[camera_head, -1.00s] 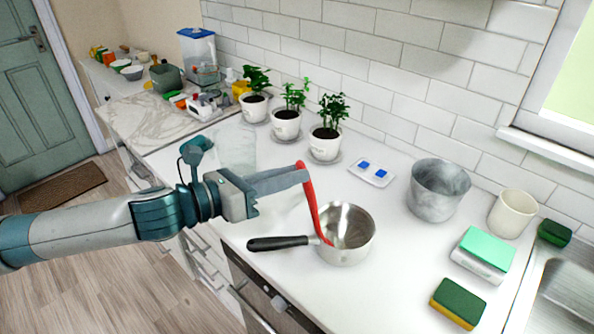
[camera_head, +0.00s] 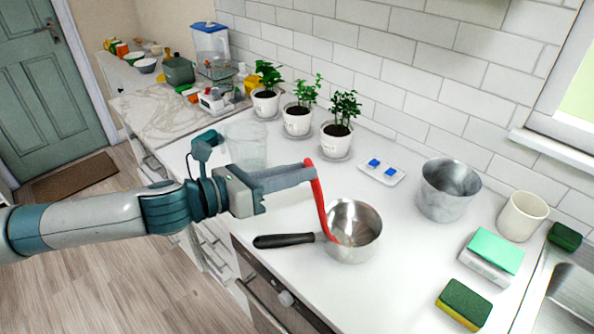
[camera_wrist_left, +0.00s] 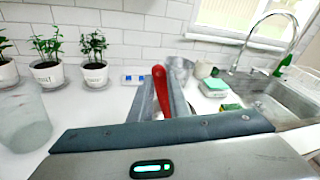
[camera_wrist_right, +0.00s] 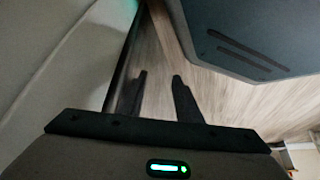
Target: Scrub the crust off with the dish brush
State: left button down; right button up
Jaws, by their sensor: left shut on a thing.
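A red dish brush (camera_head: 319,196) is held in my left gripper (camera_head: 309,173), which is shut on the upper end of its handle. The brush slants down to the right, and its lower end is inside the steel saucepan (camera_head: 366,243). The saucepan stands on the white counter with its black handle pointing left. I cannot make out the crust or whether the bristles touch the pan's bottom. The left wrist view shows the red handle (camera_wrist_left: 161,90) between the fingers. My right gripper (camera_wrist_right: 161,82) shows in its wrist view with fingers apart and empty, over the floor.
A metal pot (camera_head: 447,190), a cream mug (camera_head: 522,216), a green sponge on a white holder (camera_head: 492,256) and a green-yellow sponge (camera_head: 464,303) stand right of the saucepan. Potted plants (camera_head: 297,119) line the wall. A clear container (camera_head: 246,144) stands behind my left arm.

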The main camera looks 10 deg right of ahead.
dwell(0.4)
pick_arm(q)
jog(key=shift+s+r+p+x, duration=0.15)
jog(key=shift+p+x, duration=0.05)
jog(key=shift+x, duration=0.75)
jog(key=shift+s+r+p+x, duration=0.1)
jog(key=shift+s+p+x, duration=0.05)
jog(key=shift+x, duration=0.75)
jog(key=shift+d, duration=0.15)
jog(key=shift+w+d, duration=0.2)
jog(key=shift+d, duration=0.75)
jog(key=shift+w+d, duration=0.15)
jog(key=shift+d, duration=0.75)
jog(key=shift+p, duration=0.3)
notch_tip(320, 180, up, 7)
jog(key=p, duration=0.6)
